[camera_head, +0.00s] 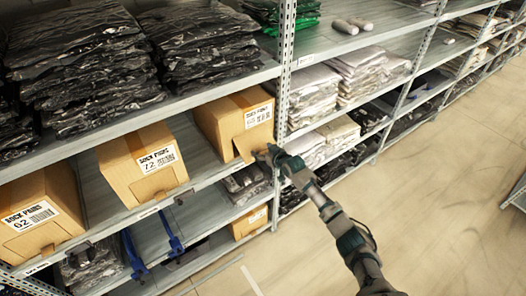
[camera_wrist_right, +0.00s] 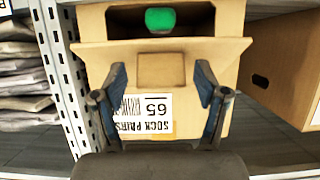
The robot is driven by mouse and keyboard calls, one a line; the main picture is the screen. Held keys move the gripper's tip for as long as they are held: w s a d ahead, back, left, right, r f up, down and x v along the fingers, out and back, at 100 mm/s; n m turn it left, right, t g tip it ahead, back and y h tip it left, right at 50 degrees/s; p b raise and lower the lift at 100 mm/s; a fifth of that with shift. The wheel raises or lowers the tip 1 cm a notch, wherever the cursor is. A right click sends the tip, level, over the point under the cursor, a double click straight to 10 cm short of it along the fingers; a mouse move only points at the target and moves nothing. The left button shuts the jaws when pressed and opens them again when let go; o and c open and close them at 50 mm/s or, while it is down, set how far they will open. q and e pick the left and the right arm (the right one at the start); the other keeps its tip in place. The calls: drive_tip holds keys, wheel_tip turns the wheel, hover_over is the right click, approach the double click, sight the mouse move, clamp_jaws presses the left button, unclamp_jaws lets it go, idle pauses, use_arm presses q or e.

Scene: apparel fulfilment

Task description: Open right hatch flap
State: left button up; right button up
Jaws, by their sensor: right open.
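The cardboard box labelled "SOCK PAIRS 65" (camera_head: 228,120) sits on the middle shelf, at its right end beside the upright post. A small cardboard flap (camera_head: 241,150) sticks out at its lower front. In the right wrist view the label (camera_wrist_right: 145,115) appears upside down on the box's front panel (camera_wrist_right: 110,58), with a brown square patch (camera_wrist_right: 168,70) above it. An opening above that panel shows a green item (camera_wrist_right: 165,20) inside. My right gripper (camera_head: 264,157) is at the box's lower front; in the wrist view its open fingers (camera_wrist_right: 162,85) stand either side of the patch, with nothing between them. Contact cannot be told. My left gripper is not in view.
Boxes labelled 72 (camera_head: 130,165) and 62 (camera_head: 40,205) stand to the left on the same shelf. The metal post (camera_head: 284,75) is close to my right gripper. Black packaged garments (camera_head: 80,60) fill the shelf above. The aisle floor (camera_head: 440,180) at right is clear.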

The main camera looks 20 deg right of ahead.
drive_tip(key=shift+s, duration=0.15)
drive_tip(key=v, duration=1.1)
drive_tip(key=shift+s+d+r, duration=0.15)
drive_tip(key=shift+s, duration=0.1)
